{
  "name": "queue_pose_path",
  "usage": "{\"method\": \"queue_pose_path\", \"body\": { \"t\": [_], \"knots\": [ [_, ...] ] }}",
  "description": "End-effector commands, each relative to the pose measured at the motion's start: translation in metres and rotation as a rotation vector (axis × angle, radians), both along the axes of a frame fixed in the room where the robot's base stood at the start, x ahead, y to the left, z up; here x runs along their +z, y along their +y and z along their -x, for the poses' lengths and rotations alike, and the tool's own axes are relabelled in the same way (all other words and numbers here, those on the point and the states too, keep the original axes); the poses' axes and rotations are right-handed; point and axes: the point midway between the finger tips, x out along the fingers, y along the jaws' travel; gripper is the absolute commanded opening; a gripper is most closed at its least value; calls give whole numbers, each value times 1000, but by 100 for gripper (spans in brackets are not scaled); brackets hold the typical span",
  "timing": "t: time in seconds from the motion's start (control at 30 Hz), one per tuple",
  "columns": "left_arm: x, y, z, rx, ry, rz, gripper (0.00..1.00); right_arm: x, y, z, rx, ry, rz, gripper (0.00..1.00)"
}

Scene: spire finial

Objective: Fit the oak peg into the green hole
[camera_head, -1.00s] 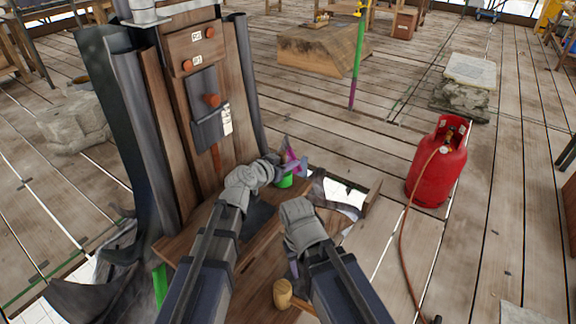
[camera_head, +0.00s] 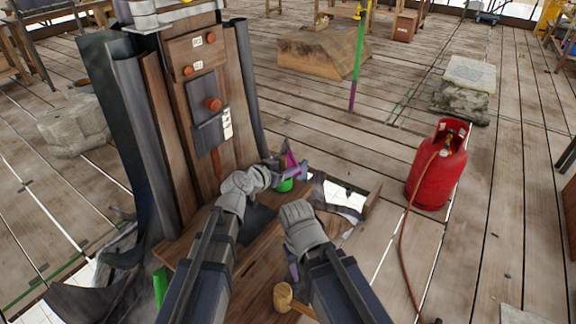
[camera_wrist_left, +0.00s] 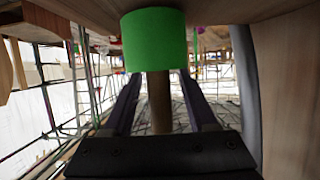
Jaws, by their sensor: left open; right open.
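A green collar (camera_head: 284,185) sits at the right part of the wooden bench, and it is large in the left wrist view (camera_wrist_left: 153,40). A brown wooden peg (camera_wrist_left: 159,103) lines up with the collar and meets its lower edge in that picture. How deep it sits in the hole is hidden. My left gripper (camera_head: 296,168) is open at the collar. Its dark purple fingers stand apart on either side of the peg. My right gripper (camera_head: 294,267) is open lower down, its fingers mostly hidden beneath its grey wrist. A pale wooden cylinder (camera_head: 283,297) stands near it.
A tall wooden panel (camera_head: 170,150) with orange-brown pegs rises behind the bench, on the left. A white sheet (camera_head: 344,196) lies in a tray on the right. A red gas bottle (camera_head: 437,168) with a hose stands on the plank floor further right.

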Motion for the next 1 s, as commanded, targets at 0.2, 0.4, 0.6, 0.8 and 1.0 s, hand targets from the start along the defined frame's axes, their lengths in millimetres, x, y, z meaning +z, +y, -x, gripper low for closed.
{"method": "queue_pose_path", "body": {
  "t": [0.2, 0.4, 0.6, 0.8, 1.0],
  "knots": [
    [18, 21, 31, 1, 0, 0, 58, 18, 0, 0, 0, 0, 0, 50],
    [24, 32, 46, 0, 0, 0, 58, 24, 0, 0, 0, 0, 0, 50],
    [23, 33, 46, -1, 0, 0, 58, 23, 0, 0, 0, 0, 0, 50],
    [23, 33, 46, -1, 0, 0, 58, 23, 0, 0, 0, 0, 0, 50],
    [46, 33, 46, -1, 0, 0, 58, 46, 0, 0, 0, 0, 0, 50]
  ]
}}
